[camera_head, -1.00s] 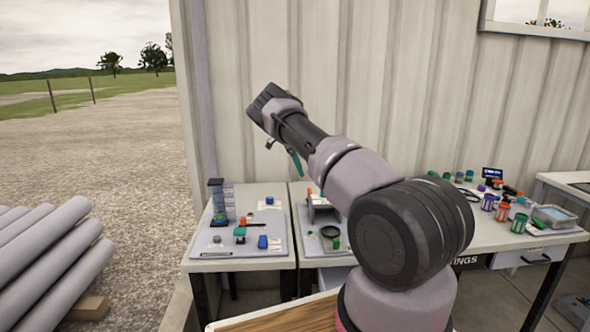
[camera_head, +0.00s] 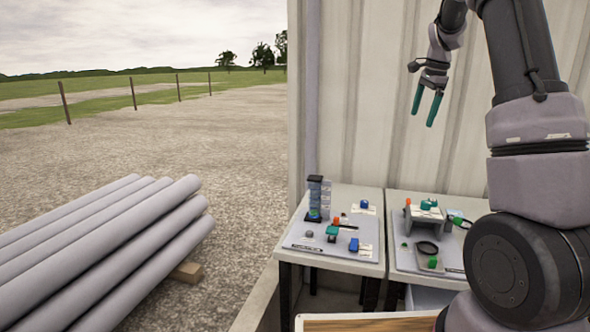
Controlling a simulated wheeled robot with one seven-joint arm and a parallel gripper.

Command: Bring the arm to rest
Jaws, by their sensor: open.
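My gripper (camera_head: 427,106) hangs in the air at the upper right of the head view, in front of the corrugated wall. Its two teal fingers point down and stand apart with nothing between them. It is well above the two tables and touches nothing. My arm rises from the lower right, with its upper part cut off by the top edge of the picture.
The left table (camera_head: 300,257) bears a dark tower (camera_head: 314,200) and several small coloured parts. Grey pipes (camera_head: 105,255) lie stacked outside at left. The corrugated wall (camera_head: 380,100) stands behind.

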